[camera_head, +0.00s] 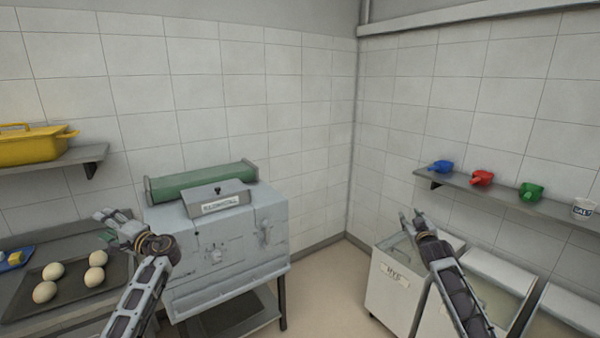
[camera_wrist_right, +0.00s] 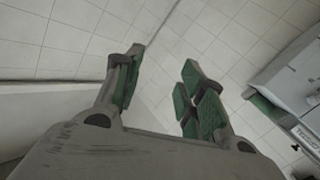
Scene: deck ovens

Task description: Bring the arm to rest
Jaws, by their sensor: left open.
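My left gripper (camera_head: 112,220) is raised at the left, in front of the machine's left side and near the tray of dough balls. It is open and no object shows in it. My right gripper (camera_head: 412,220) is raised over the flour bin at the right. In the right wrist view my right gripper (camera_wrist_right: 163,68) has its green-padded fingers apart, with only tiled wall and floor behind the gap. Both arms reach forward from the bottom of the head view, apart from each other.
A grey machine (camera_head: 225,250) with a green roller stands left of the corner. A dark tray (camera_head: 70,298) holds several dough balls. White bins (camera_head: 393,290) stand at right under a shelf (camera_head: 465,190) with blue, red and green scoops. Bare floor (camera_head: 330,290) lies between.

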